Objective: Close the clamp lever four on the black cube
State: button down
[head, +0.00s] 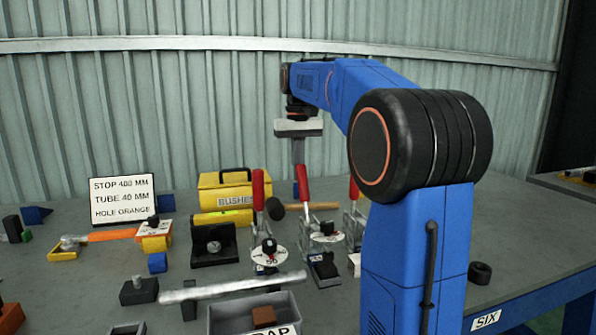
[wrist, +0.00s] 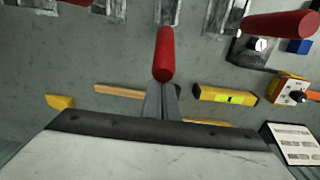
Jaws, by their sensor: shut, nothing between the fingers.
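Upright red clamp levers stand on the bench: a left lever (head: 258,190), a middle lever (head: 302,183) and a right lever (head: 353,188) partly behind my arm. Black cubes sit on white discs by the left clamp (head: 269,246) and middle clamp (head: 326,228). No label reading four is legible, so I cannot tell which lever is four. My gripper (head: 299,160) is shut and empty, pointing down just behind the middle lever. In the wrist view, a red handle (wrist: 164,55) ends right before my closed fingers (wrist: 162,95); contact is unclear.
A yellow bushes box (head: 225,188), a spirit level (head: 222,217) and a mallet (head: 290,207) lie behind the clamps. A pale tube (head: 232,287) and a scrap bin (head: 250,318) are in front. A sign (head: 122,200) stands left.

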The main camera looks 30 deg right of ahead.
aim_at(302, 165)
jog(key=shift+s+a+r, duration=0.15)
jog(key=shift+s+r, duration=0.1)
jog(key=shift+s, duration=0.3)
jog(key=shift+s+a+r, duration=0.15)
jog(key=shift+s+r, duration=0.05)
jog(key=shift+s, duration=0.35)
jog(key=shift+s+a+r, duration=0.15)
jog(key=shift+s+r, duration=0.1)
jog(key=shift+s, duration=0.45)
jog(key=shift+s+a+r, duration=0.1)
jog(key=shift+s+a, duration=0.1)
jog(key=shift+s, duration=0.3)
jog(key=shift+s+a+r, duration=0.1)
jog(key=shift+s+a, duration=0.05)
jog(key=shift+s, duration=0.35)
notch_tip(302, 165, up, 8)
dwell(0.4)
